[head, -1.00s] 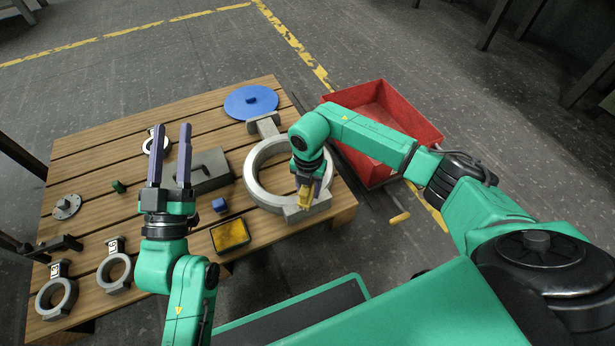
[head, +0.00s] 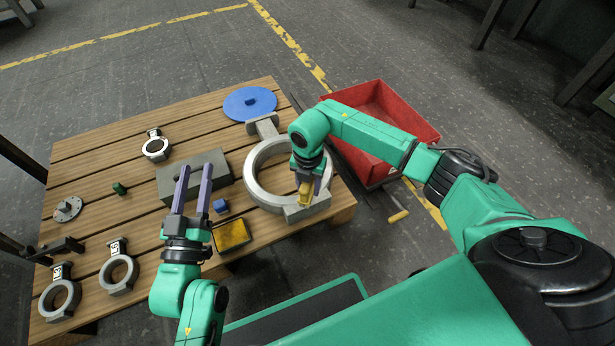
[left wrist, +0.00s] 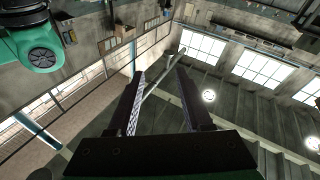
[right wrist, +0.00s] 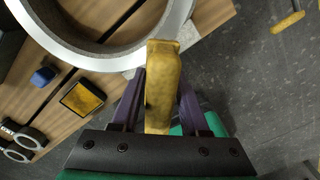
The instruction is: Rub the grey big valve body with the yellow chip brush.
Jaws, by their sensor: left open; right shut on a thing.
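The grey big valve body (head: 261,186) is a large ring lying on the right part of the wooden table. It also shows at the top of the right wrist view (right wrist: 100,58). My right gripper (head: 312,190) is shut on the yellow chip brush (right wrist: 163,85), over the ring's near right side. The brush's handle faces the right wrist camera, and its bristles are hidden, so I cannot tell whether they touch the ring. My left gripper (head: 195,183) is open and empty, fingers pointing away over the near middle of the table.
Around the left arm lie a grey block (head: 219,167), a small blue block (head: 221,206) and a yellow-topped pad (head: 232,235). Smaller valve rings (head: 118,272) lie at left. A blue disc (head: 250,103) lies at the back. A red bin (head: 420,125) stands right of the table (head: 100,150).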

